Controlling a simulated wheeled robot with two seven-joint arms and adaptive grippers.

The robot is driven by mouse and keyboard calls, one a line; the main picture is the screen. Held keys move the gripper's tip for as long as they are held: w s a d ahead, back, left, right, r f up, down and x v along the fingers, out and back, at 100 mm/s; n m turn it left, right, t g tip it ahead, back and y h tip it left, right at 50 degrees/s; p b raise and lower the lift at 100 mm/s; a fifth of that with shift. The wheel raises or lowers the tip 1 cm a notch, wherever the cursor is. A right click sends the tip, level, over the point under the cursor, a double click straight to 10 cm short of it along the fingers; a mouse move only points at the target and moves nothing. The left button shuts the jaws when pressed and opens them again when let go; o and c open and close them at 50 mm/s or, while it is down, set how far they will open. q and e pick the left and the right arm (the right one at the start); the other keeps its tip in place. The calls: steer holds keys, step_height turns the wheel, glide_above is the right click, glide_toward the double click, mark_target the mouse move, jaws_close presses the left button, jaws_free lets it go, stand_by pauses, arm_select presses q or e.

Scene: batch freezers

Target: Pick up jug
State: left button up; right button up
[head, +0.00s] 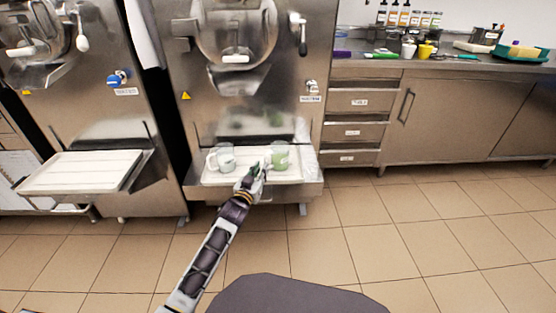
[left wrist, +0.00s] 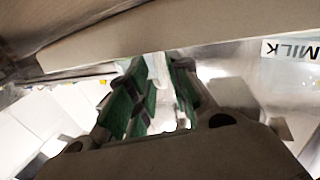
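A clear whitish jug (head: 222,158) with a handle on its left stands on the left part of the white tray (head: 290,179) under the middle freezer. A pale green jug (head: 279,158) stands on the right part. My left gripper (head: 257,170) is at the tray, between the two jugs and close to the green one's left side. In the left wrist view, the green-padded fingers (left wrist: 157,100) are apart, with a pale upright piece between them; I cannot tell whether it is a jug handle. A clear surface labelled MILK (left wrist: 292,75) shows at the right. My right gripper is out of view.
The middle freezer (head: 245,100) rises directly behind the tray. A second freezer (head: 90,110) with its own tray (head: 80,172) stands left. A counter with drawers (head: 352,118) is at the right, with bottles and cups on top. The tiled floor in front is clear.

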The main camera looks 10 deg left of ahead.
mark_target(276, 158)
arm_select(q)
steer(key=shift+w, duration=0.1)
steer(key=shift+w+d+b, duration=0.1)
steer(key=shift+w+b, duration=0.25)
steer(key=shift+w+d+r+b, duration=0.15)
steer(key=shift+w+b, duration=0.55)
steer(key=shift+w, duration=0.45)
steer(key=shift+w+d+b, duration=0.1)
steer(key=shift+w+b, duration=0.2)
steer(key=shift+w, duration=0.65)
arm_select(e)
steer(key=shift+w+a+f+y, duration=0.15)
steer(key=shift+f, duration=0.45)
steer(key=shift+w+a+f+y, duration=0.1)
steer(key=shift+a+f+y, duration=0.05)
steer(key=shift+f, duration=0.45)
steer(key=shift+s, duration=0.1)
arm_select(q)
steer(key=c, duration=0.4)
jaws_close()
